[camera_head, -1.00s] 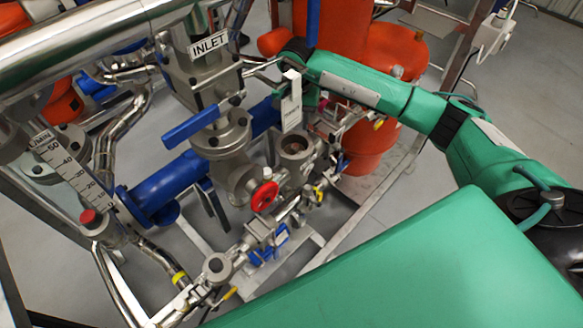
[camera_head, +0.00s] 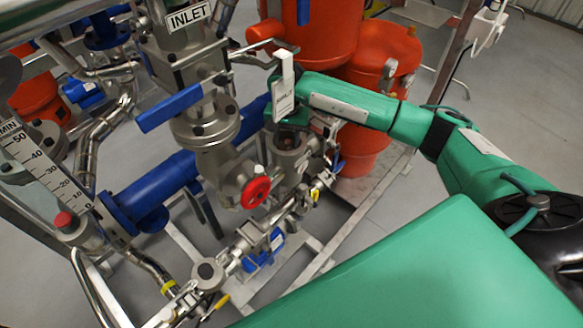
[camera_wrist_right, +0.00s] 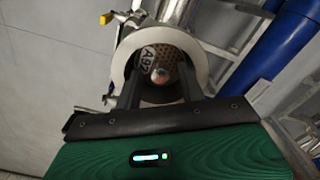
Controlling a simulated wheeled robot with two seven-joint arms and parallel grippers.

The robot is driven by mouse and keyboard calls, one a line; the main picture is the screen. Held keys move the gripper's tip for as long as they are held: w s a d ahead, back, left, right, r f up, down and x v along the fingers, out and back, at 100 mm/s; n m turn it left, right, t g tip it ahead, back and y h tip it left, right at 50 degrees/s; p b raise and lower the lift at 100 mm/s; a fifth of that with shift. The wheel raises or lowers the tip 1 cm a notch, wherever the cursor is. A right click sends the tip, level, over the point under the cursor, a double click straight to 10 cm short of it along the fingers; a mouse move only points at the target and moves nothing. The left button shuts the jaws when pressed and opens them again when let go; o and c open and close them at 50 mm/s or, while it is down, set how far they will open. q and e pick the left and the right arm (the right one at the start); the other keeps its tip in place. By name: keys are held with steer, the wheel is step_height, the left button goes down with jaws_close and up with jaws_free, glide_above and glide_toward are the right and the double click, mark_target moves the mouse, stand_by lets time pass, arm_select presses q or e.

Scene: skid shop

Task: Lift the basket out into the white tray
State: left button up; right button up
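In the right wrist view, the basket (camera_wrist_right: 173,60) is a perforated metal cup inside a round housing with a pale rim (camera_wrist_right: 200,66). A small rounded metal knob shows at its middle, and a tag beside it seems to read "A92". My right gripper (camera_wrist_right: 161,85) is open, its two dark fingers reaching to either side of the knob with gaps visible. In the head view, my right wrist (camera_head: 289,115) is just above the strainer housing (camera_head: 288,160) and hides much of its top. My left gripper is out of view. I cannot identify the white tray.
A blue lever (camera_head: 170,107) and the INLET pipework stand left of the housing. A red handwheel (camera_head: 255,192) is at its lower left. Orange vessels (camera_head: 375,70) stand behind my right arm. A white labelled plate (camera_head: 283,92) is close to my wrist.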

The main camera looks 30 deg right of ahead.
steer(key=c, duration=0.7)
steer(key=shift+r, duration=0.25)
steer(key=shift+c, duration=0.2)
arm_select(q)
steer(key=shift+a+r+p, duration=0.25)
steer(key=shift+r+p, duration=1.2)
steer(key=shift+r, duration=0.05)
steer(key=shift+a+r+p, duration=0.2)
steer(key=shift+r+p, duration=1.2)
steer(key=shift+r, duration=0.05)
arm_select(e)
step_height(320, 180, up, 16)
